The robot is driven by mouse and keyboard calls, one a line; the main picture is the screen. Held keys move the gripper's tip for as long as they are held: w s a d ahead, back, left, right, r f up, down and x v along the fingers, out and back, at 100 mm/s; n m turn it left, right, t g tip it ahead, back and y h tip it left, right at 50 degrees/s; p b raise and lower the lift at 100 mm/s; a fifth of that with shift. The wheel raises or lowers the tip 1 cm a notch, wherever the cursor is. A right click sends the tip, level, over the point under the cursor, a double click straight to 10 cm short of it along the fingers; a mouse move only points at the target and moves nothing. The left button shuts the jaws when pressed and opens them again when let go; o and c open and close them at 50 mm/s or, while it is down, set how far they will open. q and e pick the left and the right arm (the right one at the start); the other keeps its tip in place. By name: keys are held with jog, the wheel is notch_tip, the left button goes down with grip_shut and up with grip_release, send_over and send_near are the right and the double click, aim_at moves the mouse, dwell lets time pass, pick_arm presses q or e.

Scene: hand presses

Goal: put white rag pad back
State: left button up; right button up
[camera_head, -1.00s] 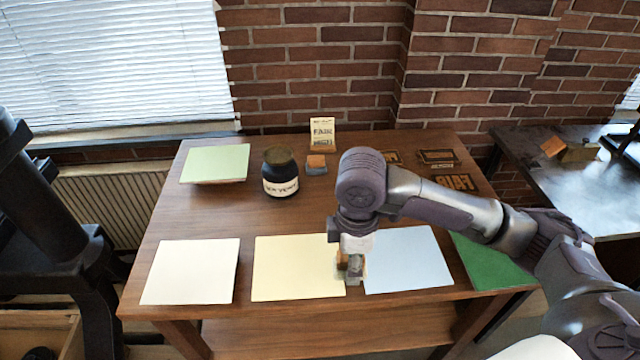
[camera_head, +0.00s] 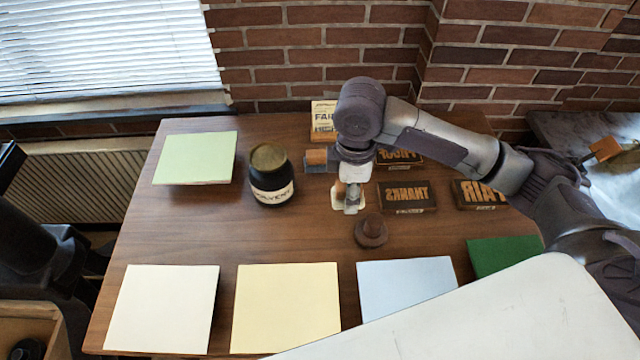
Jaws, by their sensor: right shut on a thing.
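The white rag pad (camera_head: 337,203) shows as a cream-white edge with a bit of brown wood above it, at the middle of the wooden table. My right gripper (camera_head: 351,207) is shut on it from above and hides much of it. I cannot tell whether the pad touches the tabletop or hangs just above it. My left gripper is not in view.
A black solvent jar (camera_head: 271,176) stands to the left. A grey block with a wooden top (camera_head: 317,159) lies behind. Type blocks (camera_head: 407,196) and a round brown knob (camera_head: 371,231) are close on the right. Paper sheets (camera_head: 287,305) line the front.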

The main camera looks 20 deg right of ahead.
send_near(319, 199)
jog(key=s, duration=0.1)
jog(key=s+d, duration=0.1)
jog(key=shift+s+f+p, duration=0.3)
jog(key=shift+f+p, duration=0.1)
jog(key=w+f, duration=0.1)
jog(key=w+a+f, duration=0.1)
jog(key=shift+w, duration=0.35)
jog(key=shift+f, duration=0.2)
notch_tip(319, 199, down, 3)
jog(key=shift+f+p, duration=0.1)
jog(key=shift+p, duration=0.55)
jog(key=shift+f, duration=0.15)
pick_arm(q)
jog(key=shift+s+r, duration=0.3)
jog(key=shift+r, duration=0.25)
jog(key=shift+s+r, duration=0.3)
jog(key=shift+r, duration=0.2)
pick_arm(e)
jog(key=o, duration=1.1)
jog(key=shift+f, duration=0.15)
